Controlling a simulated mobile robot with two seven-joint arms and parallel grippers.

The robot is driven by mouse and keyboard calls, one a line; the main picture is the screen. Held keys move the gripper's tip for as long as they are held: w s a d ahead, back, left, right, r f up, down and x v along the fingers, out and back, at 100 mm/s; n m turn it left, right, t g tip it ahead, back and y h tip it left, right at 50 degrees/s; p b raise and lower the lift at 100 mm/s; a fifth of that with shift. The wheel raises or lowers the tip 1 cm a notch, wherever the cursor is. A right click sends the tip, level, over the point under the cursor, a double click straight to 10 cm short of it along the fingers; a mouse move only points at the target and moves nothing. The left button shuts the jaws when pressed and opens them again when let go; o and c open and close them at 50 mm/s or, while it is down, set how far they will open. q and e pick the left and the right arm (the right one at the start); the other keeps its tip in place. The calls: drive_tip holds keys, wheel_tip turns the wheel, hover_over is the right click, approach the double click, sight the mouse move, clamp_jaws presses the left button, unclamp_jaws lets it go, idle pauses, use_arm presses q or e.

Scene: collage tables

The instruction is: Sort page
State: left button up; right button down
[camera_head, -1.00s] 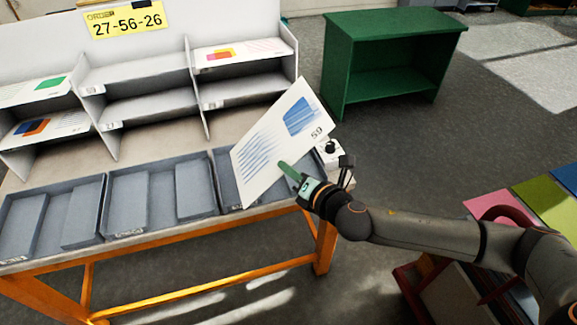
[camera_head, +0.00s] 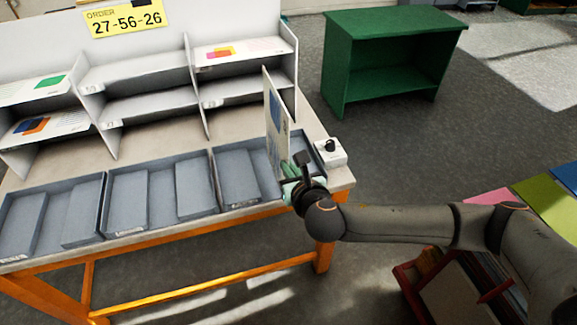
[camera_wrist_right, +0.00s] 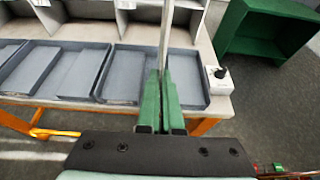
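A printed page (camera_head: 275,122) with a blue picture stands nearly edge-on to the head view, over the right grey tray (camera_head: 233,203). My right gripper (camera_head: 290,178) is shut on the page's lower part. In the right wrist view the page (camera_wrist_right: 166,35) is a thin upright sheet between the green fingers (camera_wrist_right: 164,85). I cannot tell whether its lower edge touches the tray. Other pages lie on the shelves: one with orange and pink blocks (camera_head: 245,50), one with a green block (camera_head: 30,92), and one with orange and blue blocks (camera_head: 60,124). My left gripper is not in view.
A yellow order sign (camera_head: 125,18) reads 27-56-26. Two more grey trays, left (camera_head: 50,220) and middle (camera_head: 160,195), line the table's front. A small white box with a black knob (camera_head: 330,152) sits at the right corner. A green shelf (camera_head: 385,55) stands behind.

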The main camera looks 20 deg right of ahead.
idle(0.3)
drive_tip(key=n+h, duration=0.2)
drive_tip(key=n, duration=0.1)
drive_tip(key=n+h, duration=0.2)
drive_tip(key=n, duration=0.1)
drive_tip(key=shift+t, duration=0.4)
drive_tip(key=n+t+h, duration=0.1)
drive_tip(key=n, duration=0.4)
drive_tip(key=n+t+h, duration=0.1)
drive_tip(key=n, duration=0.1)
drive_tip(key=shift+n+t+h, duration=0.3)
drive_tip(key=shift+n, duration=0.1)
